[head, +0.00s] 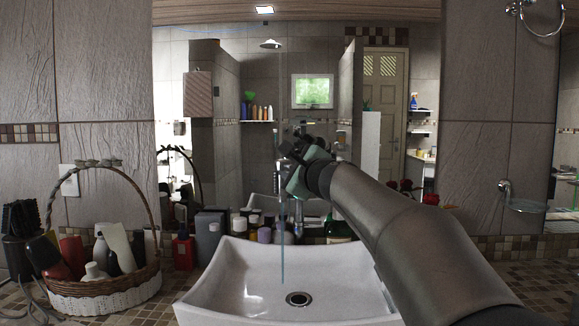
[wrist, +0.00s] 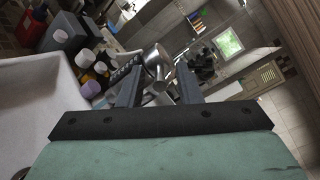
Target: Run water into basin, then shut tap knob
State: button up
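The white basin (head: 240,275) stands on the counter, with a dark round drain in its floor. A thin bluish vertical streak of water (head: 283,255) runs down into it just left of the drain. The chrome tap (head: 298,218) stands at the back of the basin, its top largely hidden by my gripper (head: 292,160). In the wrist view the tap's shiny rounded metal top (wrist: 158,66) shows between and just beyond my fingertips. My gripper (wrist: 158,82) has its fingers apart, one on each side of it. I cannot tell whether they touch it.
A wicker basket (head: 105,290) of bottles stands left of the basin. Several bottles and a grey box (head: 210,235) crowd the back edge. A large mirror behind reflects the room. A soap dish (head: 522,200) hangs on the right wall.

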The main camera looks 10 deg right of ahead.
grip_shut()
jog(key=w+d+n+g+y+p, duration=0.1)
jog(key=n+g+y+p, duration=0.3)
jog(key=p, duration=0.3)
jog(key=w+d+n+g+y+p, duration=0.1)
jog(key=n+g+y+p, duration=0.3)
jog(key=p, duration=0.3)
jog(key=w+d+n+g+y+p, duration=0.2)
jog(key=n+g+y+p, duration=0.2)
jog(key=p, duration=0.3)
jog(key=shift+r+n+g+y, duration=0.1)
jog(key=shift+n+g+y, duration=0.3)
jog(key=shift+g+y, duration=0.4)
